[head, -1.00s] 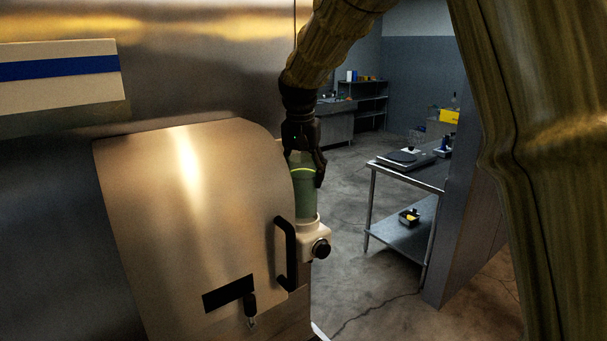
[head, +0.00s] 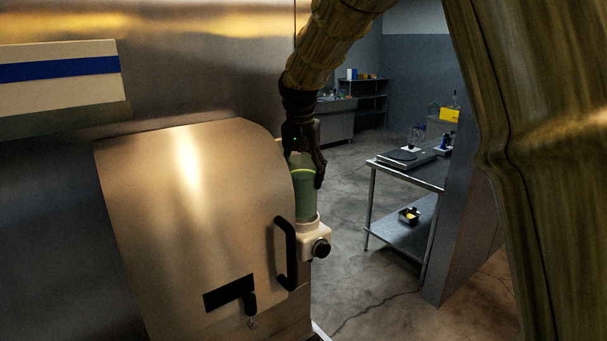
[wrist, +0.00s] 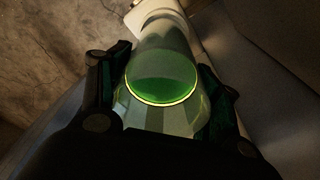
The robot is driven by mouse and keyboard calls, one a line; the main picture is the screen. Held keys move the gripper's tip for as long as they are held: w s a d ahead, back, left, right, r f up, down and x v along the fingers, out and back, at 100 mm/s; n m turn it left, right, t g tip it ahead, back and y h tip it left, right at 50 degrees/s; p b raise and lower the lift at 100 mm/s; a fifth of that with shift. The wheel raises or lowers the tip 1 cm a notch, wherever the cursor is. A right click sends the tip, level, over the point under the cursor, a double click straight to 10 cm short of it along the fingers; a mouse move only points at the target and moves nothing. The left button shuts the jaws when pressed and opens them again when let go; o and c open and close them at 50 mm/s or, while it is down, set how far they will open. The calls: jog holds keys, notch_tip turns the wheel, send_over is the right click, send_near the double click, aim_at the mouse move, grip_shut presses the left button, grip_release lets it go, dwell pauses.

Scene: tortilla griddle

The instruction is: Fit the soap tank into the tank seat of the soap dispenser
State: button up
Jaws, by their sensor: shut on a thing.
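The soap tank (head: 305,198) is a translucent green cylinder with a bright yellow-green ring near its top. It stands about upright at the white soap dispenser (head: 311,243), which has a black round knob on its front. The tank's lower end meets the dispenser's top; the seat itself is hidden, so I cannot tell how deep the tank sits. My gripper (head: 305,172) is shut on the tank's upper part from above. In the wrist view the tank (wrist: 162,75) lies between my two fingers (wrist: 160,100), with the white dispenser (wrist: 146,12) at its far end.
A large steel housing (head: 190,220) with a black handle (head: 287,255) stands close on the left of the tank. A steel cart (head: 400,245) with a flat device on top stands to the right. Open concrete floor (head: 350,290) lies between.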

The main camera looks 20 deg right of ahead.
jog(key=shift+f+b, duration=0.35)
jog(key=shift+f, duration=1.15)
jog(key=o, duration=1.5)
jog(key=r, duration=0.4)
jog(key=s+r, duration=0.1)
jog(key=r, duration=0.3)
jog(key=a+r, duration=0.1)
jog(key=r, duration=0.3)
jog(key=shift+s, duration=0.3)
jog(key=shift+d+f, duration=0.1)
jog(key=shift+f, duration=0.05)
